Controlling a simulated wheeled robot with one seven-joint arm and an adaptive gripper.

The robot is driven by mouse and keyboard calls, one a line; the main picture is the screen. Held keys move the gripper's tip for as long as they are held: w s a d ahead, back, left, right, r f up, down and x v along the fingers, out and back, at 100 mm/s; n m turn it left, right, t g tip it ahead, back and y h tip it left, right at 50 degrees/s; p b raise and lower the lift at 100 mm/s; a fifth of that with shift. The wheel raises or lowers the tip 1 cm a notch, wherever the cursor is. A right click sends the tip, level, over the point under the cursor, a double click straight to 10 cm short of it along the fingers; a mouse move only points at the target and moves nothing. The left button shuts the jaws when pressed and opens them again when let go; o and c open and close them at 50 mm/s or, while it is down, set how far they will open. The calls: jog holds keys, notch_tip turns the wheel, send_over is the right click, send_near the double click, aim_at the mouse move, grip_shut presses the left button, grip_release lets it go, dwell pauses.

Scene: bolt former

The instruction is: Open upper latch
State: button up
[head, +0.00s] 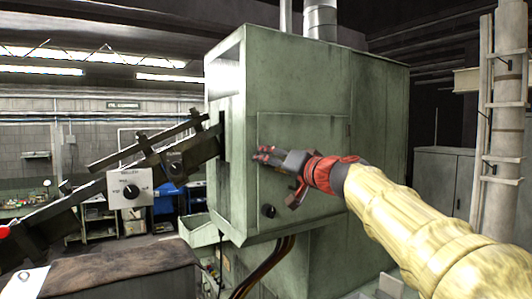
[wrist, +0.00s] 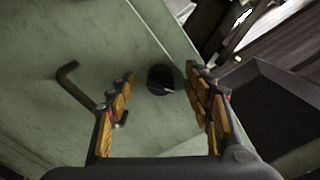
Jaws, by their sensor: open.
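The green machine cabinet (head: 300,120) has a panel door on its front face. My gripper (head: 262,153) is in front of the upper part of this door, fingers pointing left and open. In the wrist view my gripper (wrist: 160,72) has its two fingers apart with nothing held between them. A round black knob latch (wrist: 160,80) shows in the gap, beyond the fingertips. A dark bent handle (wrist: 90,88) lies to the left, partly hidden behind the left finger. In the head view a black knob (head: 268,211) sits low on the door. I cannot tell which one is the upper latch.
A dark feed rail (head: 150,165) with a grey control box (head: 130,190) enters the cabinet from the left. A brown-topped bench (head: 110,265) stands at lower left. Cables hang below the cabinet. The space in front of the door is clear except for my arm.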

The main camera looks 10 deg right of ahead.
jog(key=shift+d+f+n, duration=0.1)
jog(key=shift+n, duration=0.7)
jog(key=n+b, duration=0.4)
jog(key=b, duration=0.1)
jog(key=shift+s+f, duration=0.15)
jog(key=shift+s+r+n+b, duration=0.15)
jog(key=shift+r+n+b, duration=0.1)
jog(key=shift+n+b, duration=0.35)
jog(key=shift+c, duration=1.2)
grip_shut()
